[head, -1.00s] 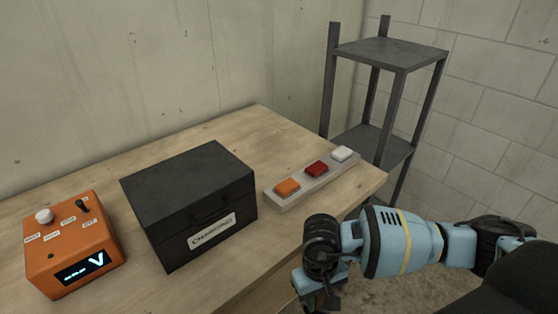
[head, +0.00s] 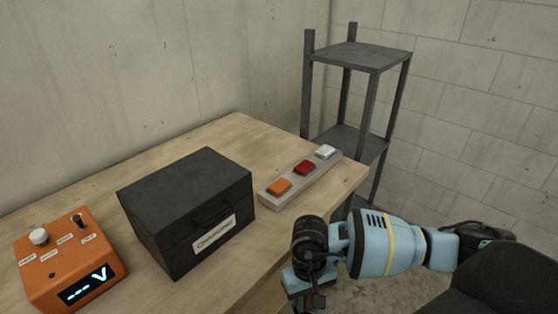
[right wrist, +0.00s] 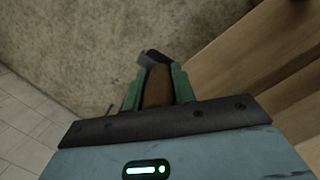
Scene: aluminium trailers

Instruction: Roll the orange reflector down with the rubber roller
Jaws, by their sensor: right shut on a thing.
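The orange reflector (head: 279,187) sits at the near end of a pale grey strip (head: 318,177) on the wooden table, beside a red and a white one. My right gripper (head: 308,303) is low in front of the table edge, apart from the strip and below it in the picture. In the right wrist view its green fingers (right wrist: 157,88) are shut on a brown, handle-like piece (right wrist: 157,86) with a dark grey end beyond. This looks like the rubber roller, but its roller part cannot be made out. My left gripper is out of view.
A black lidded box (head: 190,210) with a label stands left of the strip on the table (head: 225,140). An orange meter box (head: 72,262) with a lit display is at the far left. A dark metal rack (head: 358,58) stands behind the table's right end.

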